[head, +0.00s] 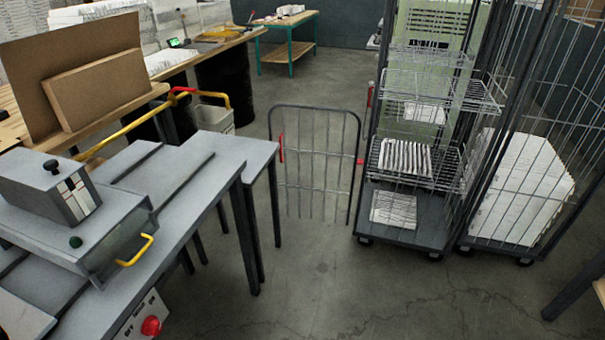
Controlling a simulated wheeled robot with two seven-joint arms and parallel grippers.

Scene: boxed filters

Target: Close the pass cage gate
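A grey wire gate (314,188) with a rounded top stands upright in the middle of the head view. It spans the floor between the grey work table on the left and a tall wire cage trolley (415,235) on the right. Its right edge is close to the cage's left post; I cannot tell whether they touch. Small red parts show at the gate's left and right edges. The cage's wire shelves and some paper stacks show beside the gate. I cannot tell from this view whether the gate is latched. Neither of my grippers is in view.
A grey table (190,180) with a machine, a yellow handle and a red button (151,326) fills the left. A second cage (522,190) with a white stack stands at right. A green-legged table (288,45) is at the back. The floor in front of the gate is clear.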

